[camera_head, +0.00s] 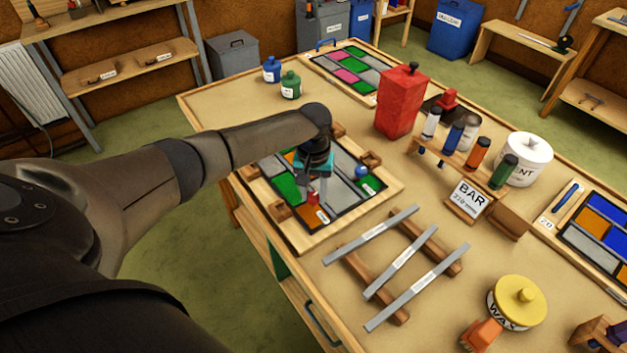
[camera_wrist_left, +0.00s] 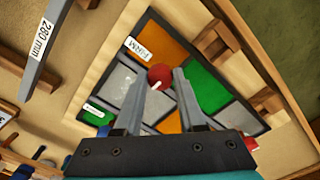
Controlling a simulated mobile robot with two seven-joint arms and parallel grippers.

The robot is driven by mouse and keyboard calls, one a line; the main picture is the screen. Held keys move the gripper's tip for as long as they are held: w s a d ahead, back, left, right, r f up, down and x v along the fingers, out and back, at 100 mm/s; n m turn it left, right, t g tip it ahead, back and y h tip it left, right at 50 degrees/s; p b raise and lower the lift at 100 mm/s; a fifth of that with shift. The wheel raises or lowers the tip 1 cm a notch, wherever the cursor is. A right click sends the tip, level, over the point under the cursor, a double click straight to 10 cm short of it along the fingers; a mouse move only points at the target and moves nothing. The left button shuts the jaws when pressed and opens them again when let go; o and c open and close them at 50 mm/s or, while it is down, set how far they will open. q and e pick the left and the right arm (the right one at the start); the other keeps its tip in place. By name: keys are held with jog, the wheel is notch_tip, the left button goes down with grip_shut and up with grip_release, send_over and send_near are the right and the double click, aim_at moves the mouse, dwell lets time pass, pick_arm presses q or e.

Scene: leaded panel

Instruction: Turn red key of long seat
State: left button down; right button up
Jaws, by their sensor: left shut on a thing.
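The leaded panel lies in a wooden frame (camera_head: 375,205) on the workbench, with green, orange and grey panes. My left gripper (camera_head: 312,192) points down over the panel, its fingers shut on a small red key (camera_head: 313,199). In the left wrist view the red key (camera_wrist_left: 159,76) shows as a round knob between the fingertips (camera_wrist_left: 166,78), beside an orange pane with a white label (camera_wrist_left: 137,47). A blue knob (camera_head: 361,171) stands at the panel's right side. I cannot make out which way the red key is turned. My right gripper is not in view.
Metal bars (camera_head: 405,258) lie across wooden strips in front of the panel. A red container (camera_head: 401,103), a rack of coloured tubes (camera_head: 455,152) and a white pot (camera_head: 527,160) stand to the right. Green (camera_head: 290,86) and blue (camera_head: 271,70) bottles stand behind.

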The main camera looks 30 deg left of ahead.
pick_arm(q)
jog(key=n+p, duration=0.4)
jog(key=p, duration=0.1)
jog(key=shift+r, duration=0.2)
jog(key=shift+n+p, duration=0.85)
jog(key=shift+n, duration=0.25)
jog(key=n+p, duration=0.2)
jog(key=n, duration=0.2)
jog(key=shift+f, duration=0.1)
jog(key=shift+n+p, duration=0.7)
jog(key=shift+n, duration=1.5)
jog(key=shift+a+n, duration=0.1)
jog(key=shift+n, duration=0.2)
jog(key=c, duration=0.5)
grip_release()
jog(key=shift+f, duration=0.1)
